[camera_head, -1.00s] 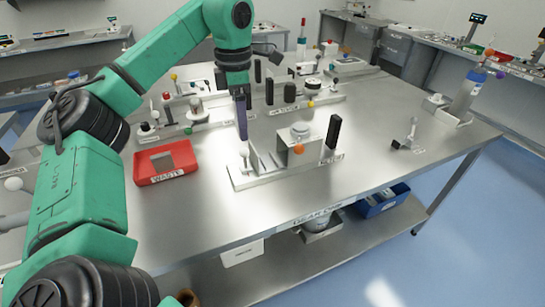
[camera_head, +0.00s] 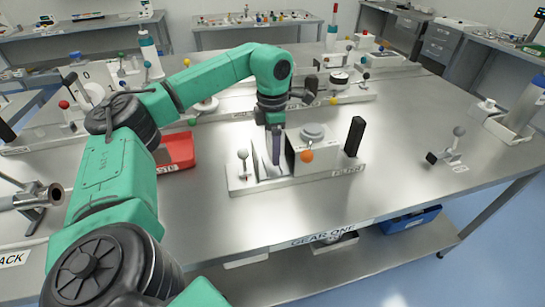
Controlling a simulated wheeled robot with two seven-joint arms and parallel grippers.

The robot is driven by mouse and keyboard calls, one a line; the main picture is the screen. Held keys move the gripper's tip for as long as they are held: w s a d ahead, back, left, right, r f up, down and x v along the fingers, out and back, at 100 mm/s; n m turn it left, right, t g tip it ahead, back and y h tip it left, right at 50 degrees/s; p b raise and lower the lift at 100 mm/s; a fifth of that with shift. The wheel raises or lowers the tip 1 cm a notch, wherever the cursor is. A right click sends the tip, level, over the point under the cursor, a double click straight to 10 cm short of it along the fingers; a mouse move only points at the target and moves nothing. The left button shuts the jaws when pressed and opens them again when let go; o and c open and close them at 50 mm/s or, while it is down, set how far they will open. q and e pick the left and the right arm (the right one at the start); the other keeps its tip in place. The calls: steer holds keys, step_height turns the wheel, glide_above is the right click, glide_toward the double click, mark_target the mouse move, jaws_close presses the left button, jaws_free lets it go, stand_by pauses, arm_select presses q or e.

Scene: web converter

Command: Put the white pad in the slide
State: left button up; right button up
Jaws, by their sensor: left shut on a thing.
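My left gripper (camera_head: 276,150) points down over the left part of a metal fixture (camera_head: 345,172) on the table, just left of its block with an orange knob (camera_head: 307,156). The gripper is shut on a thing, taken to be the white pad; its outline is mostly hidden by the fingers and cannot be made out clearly. The slide is taken to be the slanted metal part (camera_head: 265,168) of this fixture, beside the fingertips. I cannot tell whether the fingers touch it. My right gripper is not in view.
A red tray (camera_head: 180,150) lies to the left, partly behind my arm. Other fixtures stand behind. The table front (camera_head: 300,215) is clear.

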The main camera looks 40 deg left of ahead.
mark_target(271, 158)
arm_select(q)
steer(key=f, duration=0.3)
steer(key=shift+s, duration=0.25)
steer(key=shift+f, duration=0.25)
steer(key=shift+w, duration=0.1)
steer(key=shift+f, duration=0.2)
steer(key=o, duration=1.2)
step_height(271, 158, up, 12)
steer(key=shift+r+b, duration=0.1)
steer(key=shift+b, duration=0.2)
steer(key=shift+r, duration=0.1)
